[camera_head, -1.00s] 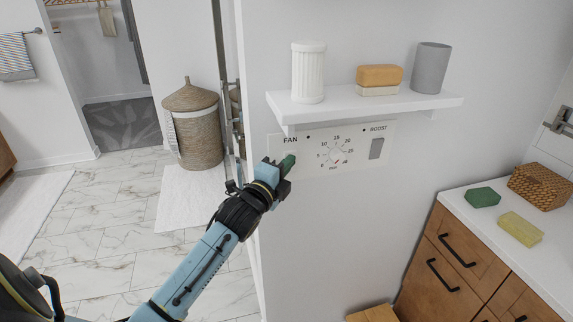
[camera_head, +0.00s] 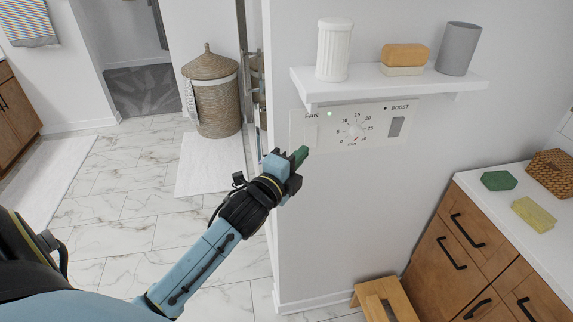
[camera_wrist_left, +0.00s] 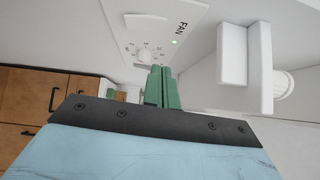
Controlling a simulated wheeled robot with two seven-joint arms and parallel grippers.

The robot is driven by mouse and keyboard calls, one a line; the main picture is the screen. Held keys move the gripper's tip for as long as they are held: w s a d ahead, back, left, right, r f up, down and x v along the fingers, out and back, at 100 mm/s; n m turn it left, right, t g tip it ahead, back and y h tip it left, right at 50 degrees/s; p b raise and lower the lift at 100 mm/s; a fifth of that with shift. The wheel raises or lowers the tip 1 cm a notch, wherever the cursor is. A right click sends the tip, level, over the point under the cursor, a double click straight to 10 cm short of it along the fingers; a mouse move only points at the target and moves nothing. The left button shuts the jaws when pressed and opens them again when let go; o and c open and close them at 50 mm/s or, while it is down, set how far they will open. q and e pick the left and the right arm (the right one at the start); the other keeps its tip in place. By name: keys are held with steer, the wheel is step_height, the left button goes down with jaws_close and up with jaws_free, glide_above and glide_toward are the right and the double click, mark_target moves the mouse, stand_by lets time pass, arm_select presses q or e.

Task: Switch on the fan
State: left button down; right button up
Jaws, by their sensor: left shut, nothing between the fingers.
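The white control panel (camera_head: 378,132) is on the wall under the shelf. My left gripper (camera_head: 301,153) has green fingertips, is shut and empty, and is just below the panel's left end in the head view; the fingers also show in the left wrist view (camera_wrist_left: 160,85). My right gripper is not in view.
A white shelf (camera_head: 390,82) juts out above the panel, holding a white fluted jar (camera_head: 334,50), a soap block (camera_head: 404,55) and a grey cup (camera_head: 458,48). A wooden drawer cabinet (camera_head: 455,235) stands at right, a wooden stool (camera_head: 385,293) below. A wicker basket (camera_head: 213,95) stands at left.

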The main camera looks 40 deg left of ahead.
arm_select(q)
steer(key=s, duration=0.4)
steer(key=shift+s+r, duration=0.1)
steer(key=shift+s, duration=0.2)
steer(key=s+f+n+g+b, duration=0.1)
steer(key=s+f+n+g, duration=0.2)
steer(key=f, duration=1.1)
steer(key=s+f+n+g+b, duration=0.2)
steer(key=s+f+g, duration=0.1)
steer(key=f, duration=1)
steer(key=s+f+n+g+b, duration=0.1)
steer(key=s+f+n+g, duration=0.2)
steer(key=f, duration=1.1)
steer(key=s+d+f+n+g+b, duration=0.1)
steer(key=s+f+n+g, duration=0.1)
steer(key=s+f, duration=0.5)
steer(key=s+d+f+n+g+b, duration=0.1)
steer(key=s+d+f+n+g, duration=0.1)
steer(key=s+f, duration=0.6)
steer(key=s+d+f+n+g+b, duration=0.1)
steer(key=s+f+n+g, duration=0.2)
steer(key=s+f, duration=0.5)
steer(key=s+g, duration=0.1)
steer(key=s, duration=0.9)
steer(key=shift+d+f+n, duration=0.2)
steer(key=shift+d+n, duration=0.15)
steer(key=shift+n, duration=0.05)
